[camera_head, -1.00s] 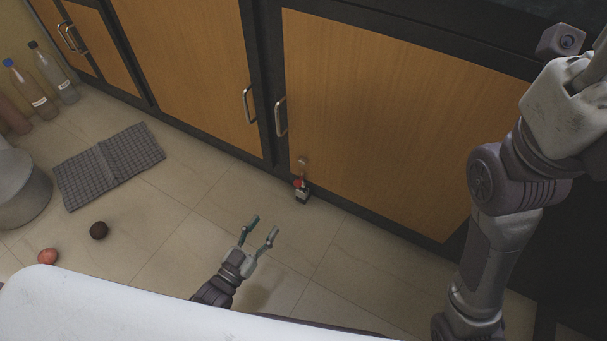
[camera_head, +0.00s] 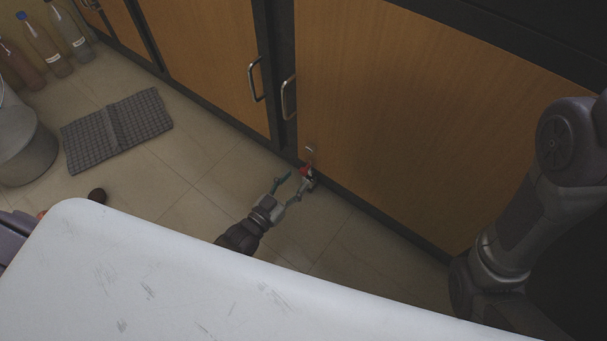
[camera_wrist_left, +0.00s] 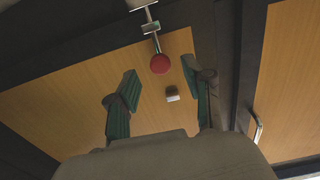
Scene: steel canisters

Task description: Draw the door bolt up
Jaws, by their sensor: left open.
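The door bolt (camera_head: 310,178) is a small metal bolt with a red knob (camera_head: 304,171), low on the wooden cabinet door (camera_head: 410,130) near its left edge. In the left wrist view, the knob (camera_wrist_left: 160,64) sits at the end of a short stem, with metal bolt parts (camera_wrist_left: 150,27) beyond it. My left gripper (camera_head: 298,181) is open close to the bolt. In the wrist view its green-padded fingers (camera_wrist_left: 161,85) stand apart on either side of the knob's line, and neither visibly touches it. My right gripper is out of view.
A small pale metal piece (camera_wrist_left: 172,94) sits on the door beside the knob. Door handles (camera_head: 289,97) are higher up. Floor left of the gripper is clear.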

